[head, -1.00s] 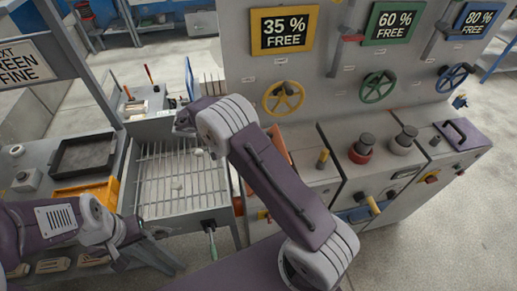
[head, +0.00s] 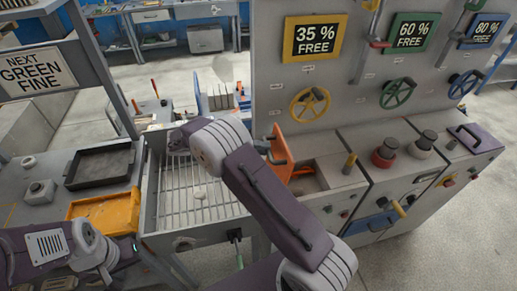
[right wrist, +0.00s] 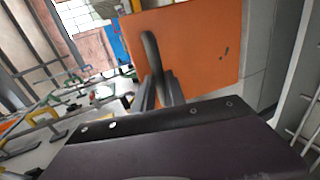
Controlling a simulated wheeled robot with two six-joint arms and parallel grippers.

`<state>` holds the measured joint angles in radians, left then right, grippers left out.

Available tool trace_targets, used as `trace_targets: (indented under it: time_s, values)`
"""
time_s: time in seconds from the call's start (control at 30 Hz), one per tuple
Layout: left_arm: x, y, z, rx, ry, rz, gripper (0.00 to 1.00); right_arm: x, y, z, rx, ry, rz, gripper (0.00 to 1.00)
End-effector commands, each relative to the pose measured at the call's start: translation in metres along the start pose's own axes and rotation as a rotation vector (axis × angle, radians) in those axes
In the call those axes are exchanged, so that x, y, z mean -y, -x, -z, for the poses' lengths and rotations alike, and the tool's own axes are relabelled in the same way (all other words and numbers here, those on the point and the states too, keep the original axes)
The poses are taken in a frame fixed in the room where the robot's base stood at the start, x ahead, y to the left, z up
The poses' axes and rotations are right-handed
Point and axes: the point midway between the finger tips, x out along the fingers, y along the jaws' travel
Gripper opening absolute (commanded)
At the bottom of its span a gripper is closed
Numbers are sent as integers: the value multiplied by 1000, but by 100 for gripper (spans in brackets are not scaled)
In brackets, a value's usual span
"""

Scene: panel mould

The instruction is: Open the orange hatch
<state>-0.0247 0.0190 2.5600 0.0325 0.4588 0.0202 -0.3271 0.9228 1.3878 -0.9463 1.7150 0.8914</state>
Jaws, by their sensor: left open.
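The orange hatch (head: 281,152) stands raised on its edge beside an open compartment (head: 308,181) in the grey cabinet top. In the right wrist view the orange panel (right wrist: 205,45) fills the upper middle, with its dark curved handle (right wrist: 152,55) in front. My right gripper (right wrist: 158,95) is close to the handle; whether its fingers are shut on it I cannot tell. My left gripper (head: 108,268) is open and empty, low at the left, by the yellow tray.
A wire grate (head: 180,205) with a small pale lump lies left of the hatch. A black tray (head: 100,165) and a yellow tray (head: 105,212) are farther left. Handwheels (head: 309,104) and signs are on the panel behind. Knobs (head: 384,153) stand on the cabinet top to the right.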

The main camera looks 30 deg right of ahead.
Motion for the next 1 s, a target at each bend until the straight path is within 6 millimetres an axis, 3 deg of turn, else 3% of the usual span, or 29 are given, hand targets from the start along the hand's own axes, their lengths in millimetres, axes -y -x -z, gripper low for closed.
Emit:
trace_targets:
  time_s: [0.03, 0.4, 0.43, 0.5, 1.0]
  values:
    - [0, -3, 0, 0, 0, 0, 48, 12, -4, -4, 13, 12, 19, 0]
    - [0, -3, 0, 0, 0, 0, 48, 12, -4, -4, 14, 13, 19, 0]
    - [0, -3, 0, 0, 0, 0, 48, 12, -4, -4, 14, 13, 18, 25]
    - [0, -3, 0, 0, 0, 0, 48, 12, -4, -4, 14, 12, 19, 38]
    - [0, -4, 0, 0, 0, 0, 48, 8, 4, -2, 8, 5, 17, 38]
